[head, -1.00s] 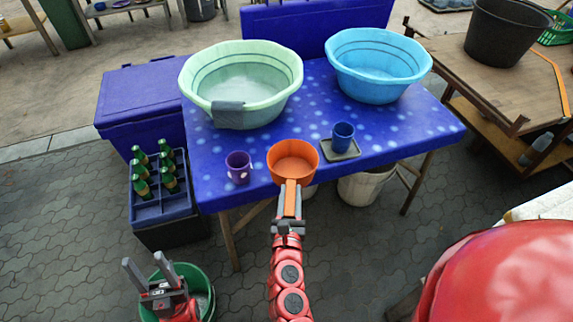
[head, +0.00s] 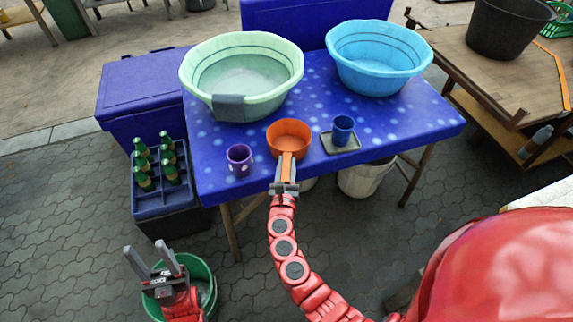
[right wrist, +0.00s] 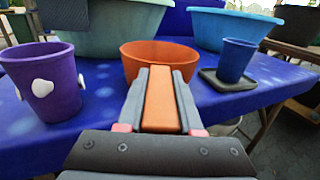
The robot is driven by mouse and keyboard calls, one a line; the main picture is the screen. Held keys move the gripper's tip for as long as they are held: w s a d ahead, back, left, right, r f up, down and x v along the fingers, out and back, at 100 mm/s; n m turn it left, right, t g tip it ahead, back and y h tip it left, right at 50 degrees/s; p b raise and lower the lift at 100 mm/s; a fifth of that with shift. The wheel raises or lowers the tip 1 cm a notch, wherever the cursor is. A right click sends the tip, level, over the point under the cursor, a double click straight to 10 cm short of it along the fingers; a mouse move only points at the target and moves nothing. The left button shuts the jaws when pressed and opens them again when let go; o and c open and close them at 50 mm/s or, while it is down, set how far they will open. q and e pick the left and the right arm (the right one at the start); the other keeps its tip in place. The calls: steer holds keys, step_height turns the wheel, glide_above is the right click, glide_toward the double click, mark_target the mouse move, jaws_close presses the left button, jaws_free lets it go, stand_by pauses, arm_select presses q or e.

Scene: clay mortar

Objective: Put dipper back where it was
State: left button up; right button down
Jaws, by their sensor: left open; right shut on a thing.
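The orange dipper (head: 290,134) is at the front edge of the blue table, between the purple cup and the blue cup. Its bowl also shows in the right wrist view (right wrist: 150,55). My right gripper (head: 285,182) is shut on the dipper's handle (right wrist: 161,100), with the bowl pointing away from me over the table. I cannot tell for sure whether the bowl touches the tabletop. My left gripper (head: 152,262) is open and empty, low at the left in front of the table, above a green bucket (head: 206,285).
The blue spotted table (head: 415,125) holds a green basin (head: 200,85), a light blue basin (head: 375,50), a purple cup (head: 239,160) and a blue cup (head: 342,130) on a small tray (head: 350,148). A bottle crate (head: 165,207) stands at left. A white bucket (head: 362,180) is below the table.

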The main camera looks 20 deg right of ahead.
steer(key=shift+f, duration=0.1)
steer(key=c, duration=0.6)
jaws_free()
steer(key=shift+o, duration=0.2)
